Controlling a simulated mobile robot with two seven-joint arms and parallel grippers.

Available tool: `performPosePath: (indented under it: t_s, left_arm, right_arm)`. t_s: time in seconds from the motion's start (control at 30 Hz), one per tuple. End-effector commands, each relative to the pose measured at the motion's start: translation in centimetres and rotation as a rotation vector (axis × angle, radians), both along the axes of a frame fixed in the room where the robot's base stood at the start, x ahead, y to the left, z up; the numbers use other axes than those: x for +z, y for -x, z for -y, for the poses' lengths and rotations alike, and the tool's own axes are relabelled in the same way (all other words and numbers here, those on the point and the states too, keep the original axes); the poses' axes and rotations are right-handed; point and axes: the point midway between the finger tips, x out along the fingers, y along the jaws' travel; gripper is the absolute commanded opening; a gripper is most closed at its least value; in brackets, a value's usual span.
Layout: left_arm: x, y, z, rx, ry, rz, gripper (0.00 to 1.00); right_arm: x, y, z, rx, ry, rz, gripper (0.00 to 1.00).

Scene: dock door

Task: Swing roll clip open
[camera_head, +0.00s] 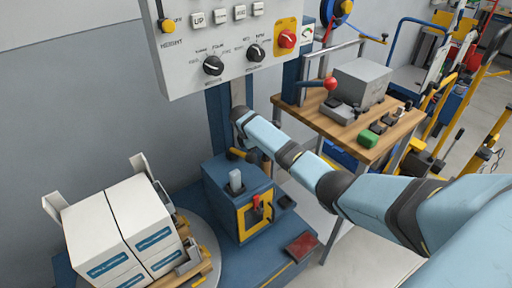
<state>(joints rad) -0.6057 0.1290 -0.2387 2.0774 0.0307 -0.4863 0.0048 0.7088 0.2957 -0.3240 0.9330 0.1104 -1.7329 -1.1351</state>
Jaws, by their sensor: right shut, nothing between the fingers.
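The wrist of my right arm hangs in front of the blue mast, below the control panel. My right gripper (238,153), small and partly hidden, is shut and empty just above the blue carriage box (226,213). A light grey upright piece (236,181) stands on top of this box, apart from the gripper. A yellow frame with a red lever (262,205) is on the box's front. I cannot tell which part is the roll clip. My left gripper is not in view.
White cartons (107,238) stand on a pallet on the turntable at the left. The control panel (228,45) hangs above the gripper. A wooden bench (335,131) with a grey machine (362,83) stands behind my right forearm. A dark red pedal (302,246) is low in front.

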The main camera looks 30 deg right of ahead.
Motion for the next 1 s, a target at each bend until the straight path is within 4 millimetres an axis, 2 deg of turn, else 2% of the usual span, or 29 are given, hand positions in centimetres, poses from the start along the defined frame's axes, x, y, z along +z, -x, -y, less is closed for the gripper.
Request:
performPosePath:
  t_s: [0.27, 0.47, 0.83, 1.0]
  left_arm:
    - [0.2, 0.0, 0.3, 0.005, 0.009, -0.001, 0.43]
    - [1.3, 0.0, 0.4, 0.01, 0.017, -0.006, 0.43]
    - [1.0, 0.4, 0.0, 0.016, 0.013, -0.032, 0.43]
    - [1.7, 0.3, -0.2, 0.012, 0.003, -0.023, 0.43]
  right_arm:
    - [0.1, 0.0, 0.0, 0.002, 0.001, 0.0, 0.0]
    - [0.4, 0.4, 0.4, 0.04, 0.002, 0.0, 0.0]
    - [0.2, 0.9, 0.8, 0.096, 0.001, -0.001, 0.0]
    - [0.3, 1.1, 1.0, 0.128, 0.001, -0.001, 0.0]
